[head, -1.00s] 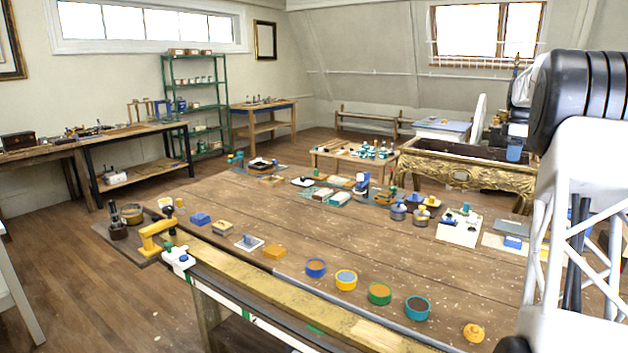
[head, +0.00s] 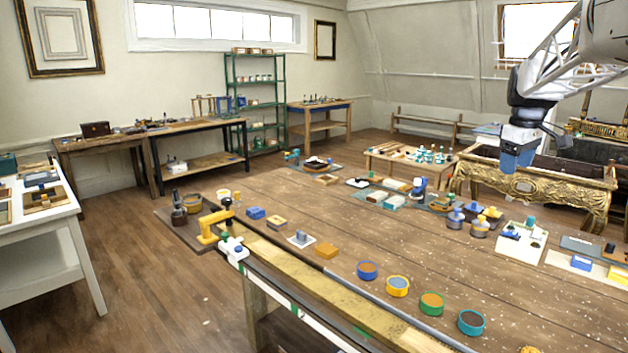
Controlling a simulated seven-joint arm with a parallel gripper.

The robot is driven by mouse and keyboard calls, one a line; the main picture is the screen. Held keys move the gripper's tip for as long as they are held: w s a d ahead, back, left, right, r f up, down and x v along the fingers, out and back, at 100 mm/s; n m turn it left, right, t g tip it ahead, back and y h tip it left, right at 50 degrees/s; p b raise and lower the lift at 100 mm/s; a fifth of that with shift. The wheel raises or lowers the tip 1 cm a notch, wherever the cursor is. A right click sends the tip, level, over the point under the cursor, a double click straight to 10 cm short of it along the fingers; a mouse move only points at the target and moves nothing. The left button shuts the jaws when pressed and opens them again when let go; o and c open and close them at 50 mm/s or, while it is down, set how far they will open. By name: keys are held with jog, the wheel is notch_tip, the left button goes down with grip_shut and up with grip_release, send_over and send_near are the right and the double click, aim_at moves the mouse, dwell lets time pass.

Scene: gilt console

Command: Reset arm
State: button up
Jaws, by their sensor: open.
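My gripper (head: 518,160) hangs at the upper right of the head view, pointing down, with dark and blue parts at its end. It is open, and I see nothing held in it. It is in the air, in front of the left end of the gilt console (head: 535,187) in the picture. The console has a carved gold apron and a dark top. My arm comes in from the top right corner. The gap between the fingertips is too small to make out.
A large plank table (head: 330,220) fills the foreground. A white side table (head: 45,235) stands at left. Open floor (head: 165,285) lies between.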

jog(key=s+a+f+m, duration=0.1)
jog(key=s+a+f, duration=0.2)
jog(key=s+a, duration=0.65)
jog(key=s+a+f+m, duration=0.2)
jog(key=s+a, duration=0.6)
jog(key=a, duration=0.3)
jog(key=s+a+f+m, duration=0.1)
jog(key=s+a+f, duration=0.2)
jog(key=s, duration=0.4)
jog(key=s+a+f+m+t, duration=0.1)
jog(key=s+a+f, duration=0.3)
jog(key=s+f, duration=0.2)
jog(key=s+a+f, duration=0.3)
jog(key=s+f, duration=0.1)
jog(key=s, duration=0.4)
jog(key=shift+a+f+m, duration=0.15)
jog(key=shift+a+m, duration=0.15)
jog(key=shift+m, duration=0.1)
